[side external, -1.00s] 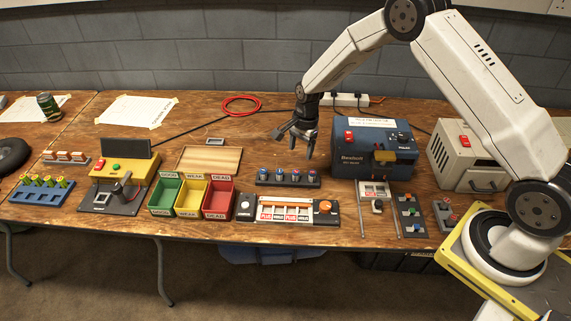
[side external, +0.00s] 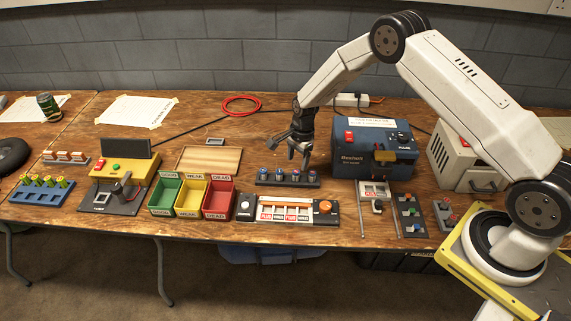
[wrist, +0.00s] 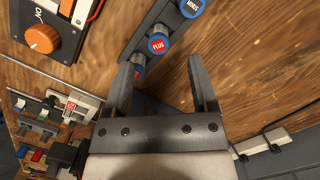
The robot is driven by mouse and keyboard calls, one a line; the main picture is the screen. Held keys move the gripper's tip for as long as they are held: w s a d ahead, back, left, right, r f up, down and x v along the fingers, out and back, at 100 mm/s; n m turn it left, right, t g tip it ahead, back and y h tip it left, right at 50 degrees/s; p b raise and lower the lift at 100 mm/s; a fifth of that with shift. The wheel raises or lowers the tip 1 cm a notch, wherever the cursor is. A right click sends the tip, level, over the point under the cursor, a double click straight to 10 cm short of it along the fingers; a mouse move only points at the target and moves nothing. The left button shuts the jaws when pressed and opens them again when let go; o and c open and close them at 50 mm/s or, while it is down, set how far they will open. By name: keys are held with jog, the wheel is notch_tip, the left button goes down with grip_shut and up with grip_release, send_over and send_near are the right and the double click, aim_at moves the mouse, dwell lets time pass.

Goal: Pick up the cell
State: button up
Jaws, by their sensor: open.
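A dark rack (side external: 288,182) holds a row of several cells with blue and red tops. In the wrist view the rack (wrist: 140,30) shows a cell with a red PLUS top (wrist: 157,46), a blue-ringed MINUS cell (wrist: 190,7), and another red-topped cell (wrist: 139,69) partly hidden by my left finger. My gripper (side external: 299,158) is open and empty, pointing down just above and behind the right part of the rack. In the wrist view my gripper (wrist: 160,63) has the PLUS cell just beyond its fingertips, nearer the left one. I cannot tell which cell is meant.
A blue tester box (side external: 360,150) stands close on the right. A panel with an orange knob (side external: 325,207) lies in front of the rack. Green, yellow and red bins (side external: 190,213) stand to the left. A blue stand (side external: 40,195) holds yellow-green pieces at far left.

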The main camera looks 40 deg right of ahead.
aim_at(296, 171)
jog(key=shift+a+f, duration=0.15)
jog(key=shift+f, duration=1.15)
jog(key=shift+a+f, duration=0.15)
jog(key=shift+f, duration=1.1)
grip_shut()
